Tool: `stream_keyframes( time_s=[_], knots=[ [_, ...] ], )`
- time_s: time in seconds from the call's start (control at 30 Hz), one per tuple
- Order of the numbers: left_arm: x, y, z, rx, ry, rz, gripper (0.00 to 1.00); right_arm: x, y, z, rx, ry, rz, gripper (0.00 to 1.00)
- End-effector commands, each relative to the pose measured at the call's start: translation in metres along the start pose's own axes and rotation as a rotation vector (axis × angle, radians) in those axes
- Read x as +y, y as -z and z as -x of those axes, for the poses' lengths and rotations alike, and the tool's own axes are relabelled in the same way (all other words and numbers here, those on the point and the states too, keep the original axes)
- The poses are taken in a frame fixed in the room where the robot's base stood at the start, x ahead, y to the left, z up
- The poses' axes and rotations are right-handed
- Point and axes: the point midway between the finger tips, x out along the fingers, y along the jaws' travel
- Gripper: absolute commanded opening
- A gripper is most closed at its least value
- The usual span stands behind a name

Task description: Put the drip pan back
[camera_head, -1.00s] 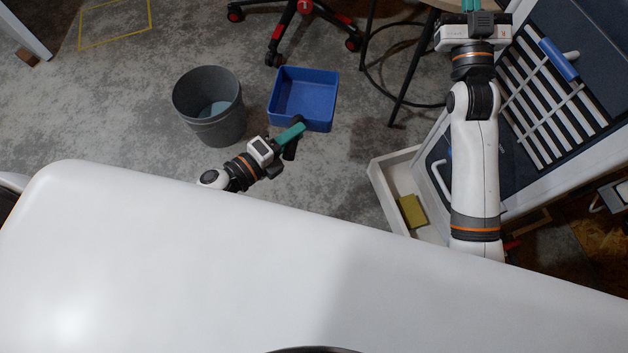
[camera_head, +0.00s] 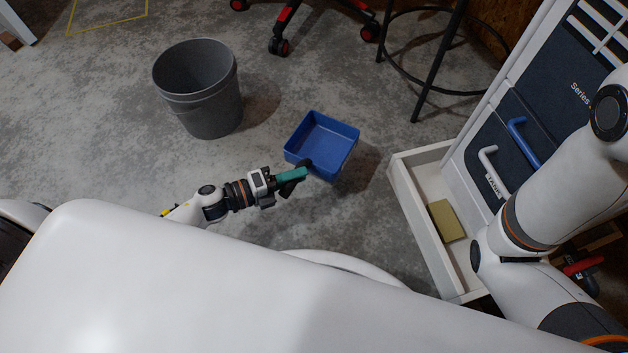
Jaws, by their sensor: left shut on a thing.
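The drip pan appears to be the open blue rectangular tray (camera_head: 342,165), left of the white machine; it looks empty. My left gripper (camera_head: 300,172) is shut on its near left edge, and the fingertips partly hide that edge. A shadow to its right suggests the pan is held above the floor. The white machine (camera_head: 455,160) at the right has dark front panels, and a shallow white drawer (camera_head: 405,188) stands out from its base. My right arm crosses the right side in front of the machine; its gripper is out of view.
A yellow-green block (camera_head: 446,220) lies in the drawer. A grey bin (camera_head: 205,105) stands left of the pan. Chair (camera_head: 280,45) and stool legs (camera_head: 432,75) stand behind. White (camera_head: 490,165) and blue (camera_head: 523,142) handles project from the machine. Bare floor lies between pan and drawer.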

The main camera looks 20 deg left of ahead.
Motion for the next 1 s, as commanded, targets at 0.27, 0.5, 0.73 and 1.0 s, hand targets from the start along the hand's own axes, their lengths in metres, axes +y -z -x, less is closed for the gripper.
stream_keyframes(
  time_s=[0.27, 0.5, 0.73, 1.0],
  knots=[
    [-0.049, -0.007, -0.006, 0.002, -0.003, -0.002, 0.0, 0.008, -0.015, 0.039, -0.003, 0.0, 0.0, 0.0],
    [-0.068, -0.011, -0.009, 0.001, -0.003, -0.002, 0.0, 0.011, -0.019, 0.053, -0.002, 0.0, 0.0, 0.0],
    [-0.096, -0.015, -0.012, 0.001, -0.002, -0.001, 0.0, 0.016, -0.028, 0.077, -0.002, 0.0, 0.0, 0.0],
    [-0.094, -0.015, -0.012, 0.001, -0.002, -0.002, 0.0, 0.015, -0.027, 0.074, -0.002, 0.0, 0.0, 0.0]
  ],
)
